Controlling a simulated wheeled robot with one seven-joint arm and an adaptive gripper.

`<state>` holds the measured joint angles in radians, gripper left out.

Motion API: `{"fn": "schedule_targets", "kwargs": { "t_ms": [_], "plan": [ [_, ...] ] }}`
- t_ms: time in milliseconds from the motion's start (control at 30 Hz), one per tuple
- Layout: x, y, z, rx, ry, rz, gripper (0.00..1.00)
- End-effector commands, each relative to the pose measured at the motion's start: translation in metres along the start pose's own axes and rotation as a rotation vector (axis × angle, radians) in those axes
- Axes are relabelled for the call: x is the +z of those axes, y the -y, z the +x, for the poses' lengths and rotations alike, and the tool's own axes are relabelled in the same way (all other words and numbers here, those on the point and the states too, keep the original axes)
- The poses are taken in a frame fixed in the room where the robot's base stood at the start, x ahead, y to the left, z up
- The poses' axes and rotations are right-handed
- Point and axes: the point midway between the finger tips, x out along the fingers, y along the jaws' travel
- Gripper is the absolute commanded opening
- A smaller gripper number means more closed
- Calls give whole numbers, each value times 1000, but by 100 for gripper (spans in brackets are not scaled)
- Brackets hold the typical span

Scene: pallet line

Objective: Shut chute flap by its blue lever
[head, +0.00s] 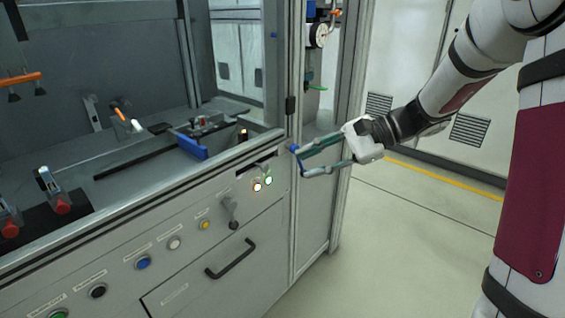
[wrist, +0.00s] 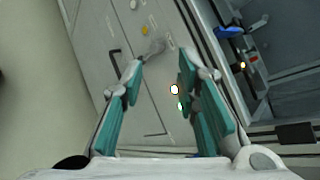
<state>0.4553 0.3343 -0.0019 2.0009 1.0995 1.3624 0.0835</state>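My gripper (head: 298,162) is open and empty, in front of the machine's right corner post in the head view. In the wrist view its two fingers (wrist: 160,62) are spread apart, with the grey front panel beyond them. A blue bar-like part (head: 192,147) lies on the machine's deck, behind the front rail. It also shows at the upper right of the wrist view (wrist: 228,30). I cannot tell whether it is the flap's lever. A dark slot (head: 257,166) is in the panel above two lit lamps. No flap can be clearly made out.
The front panel carries a grey lever (head: 231,212), several round buttons and a drawer with a black handle (head: 231,259). A metal rail (head: 150,196) edges the deck. Orange and red parts stand inside at the left. Open floor (head: 400,230) lies to the right.

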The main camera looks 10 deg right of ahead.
Motion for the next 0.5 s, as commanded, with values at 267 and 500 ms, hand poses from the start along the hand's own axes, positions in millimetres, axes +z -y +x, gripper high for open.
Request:
{"fn": "schedule_targets", "kwargs": {
  "t_ms": [267, 500],
  "plan": [
    [-168, 10, -5, -382, 111, 275, 29],
    [-252, 1, -24, -598, 154, 387, 29]
  ]
}}
